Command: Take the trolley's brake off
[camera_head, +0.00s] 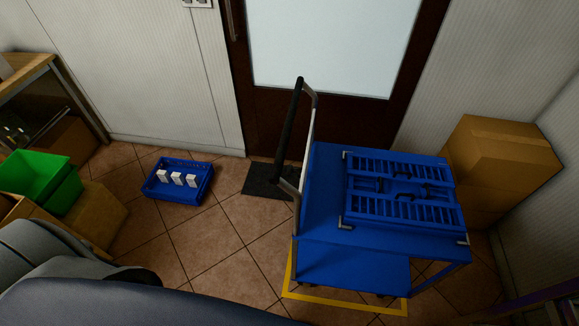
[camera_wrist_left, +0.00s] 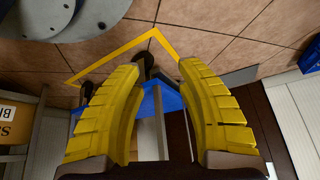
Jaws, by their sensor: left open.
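The blue two-deck trolley (camera_head: 323,220) stands to the right of centre in the head view, with its black push handle (camera_head: 289,130) at its left end. In the left wrist view a blue part of the trolley (camera_wrist_left: 172,98) shows between my fingers, with a dark castor-like part (camera_wrist_left: 147,66) beyond it. I cannot make out the brake or its position. My left gripper (camera_wrist_left: 158,70) has yellow fingers, is open and holds nothing. It points at the trolley's lower part, apart from it as far as I can tell. My right gripper is in neither view.
Yellow floor tape (camera_head: 345,302) runs around the trolley's base. A folded blue crate (camera_head: 405,212) lies on its top deck. A cardboard box (camera_head: 500,158) stands at right. A blue crate with white packs (camera_head: 176,194) and a dark mat (camera_head: 266,181) lie on the tiles at left.

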